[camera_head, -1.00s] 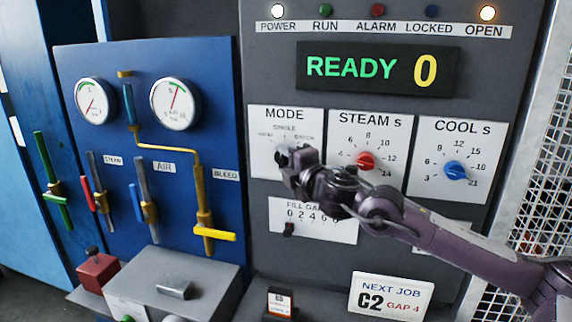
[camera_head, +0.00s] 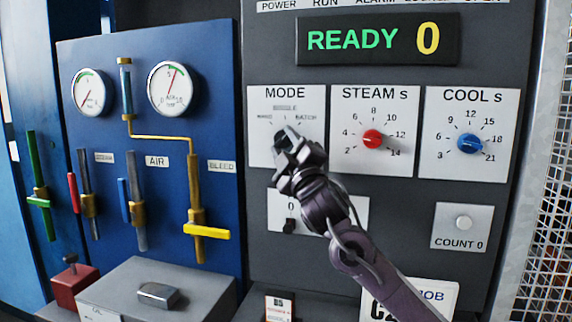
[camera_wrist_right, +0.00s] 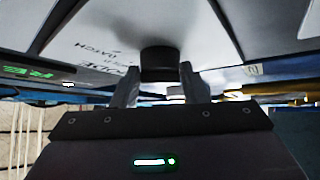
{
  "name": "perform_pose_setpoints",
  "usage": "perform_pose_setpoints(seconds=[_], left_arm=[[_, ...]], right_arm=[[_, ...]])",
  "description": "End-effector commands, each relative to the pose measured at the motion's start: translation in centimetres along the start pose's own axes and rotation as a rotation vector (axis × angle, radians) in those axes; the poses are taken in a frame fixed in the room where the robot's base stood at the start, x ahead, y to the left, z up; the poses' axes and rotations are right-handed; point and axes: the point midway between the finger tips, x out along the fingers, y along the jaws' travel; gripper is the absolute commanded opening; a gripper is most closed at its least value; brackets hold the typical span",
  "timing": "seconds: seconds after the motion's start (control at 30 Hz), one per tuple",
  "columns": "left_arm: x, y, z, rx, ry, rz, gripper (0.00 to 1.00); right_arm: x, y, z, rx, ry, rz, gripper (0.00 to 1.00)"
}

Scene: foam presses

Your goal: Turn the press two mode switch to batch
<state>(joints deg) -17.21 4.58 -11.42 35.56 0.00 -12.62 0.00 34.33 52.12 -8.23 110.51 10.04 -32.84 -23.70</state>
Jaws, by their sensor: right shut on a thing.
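The mode switch is a black round knob (camera_wrist_right: 158,65) on the white MODE panel (camera_head: 262,148), under the READY 0 display. In the head view my right gripper (camera_head: 284,140) covers most of the knob. In the right wrist view the knob stands between the two fingers (camera_wrist_right: 158,85), and the gripper is shut on it. The small labels above the knob include BATCH at the right. I cannot tell which label the knob points to. My left gripper is not in view.
The red STEAM dial (camera_head: 372,139) and blue COOL dial (camera_head: 469,144) sit to the right. A blue board (camera_head: 220,110) with gauges and coloured valve handles is at the left.

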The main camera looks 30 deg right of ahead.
Motion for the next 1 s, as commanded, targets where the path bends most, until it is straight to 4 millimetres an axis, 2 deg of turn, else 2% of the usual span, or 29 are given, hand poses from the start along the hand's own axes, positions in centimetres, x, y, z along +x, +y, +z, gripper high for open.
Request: perform_pose_setpoints(seconds=[0.03,0.2,0.7,0.73,0.87,1.0], left_arm=[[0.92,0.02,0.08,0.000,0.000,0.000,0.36],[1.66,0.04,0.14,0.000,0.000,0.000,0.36],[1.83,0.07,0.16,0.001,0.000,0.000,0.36],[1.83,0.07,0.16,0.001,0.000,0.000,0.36],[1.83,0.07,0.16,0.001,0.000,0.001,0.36],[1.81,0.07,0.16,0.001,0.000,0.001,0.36]], right_arm=[[-0.22,-0.96,0.09,0.012,-0.001,0.003,0.17],[-0.12,-0.85,0.01,0.044,-0.004,0.036,0.17],[-0.02,-0.75,-0.03,0.057,-0.007,0.049,0.17],[-0.02,-0.75,-0.03,0.057,-0.007,0.049,0.41],[-0.02,-0.66,-0.02,0.058,-0.007,0.050,0.58],[0.00,-0.47,0.00,0.059,-0.007,0.054,0.60]])
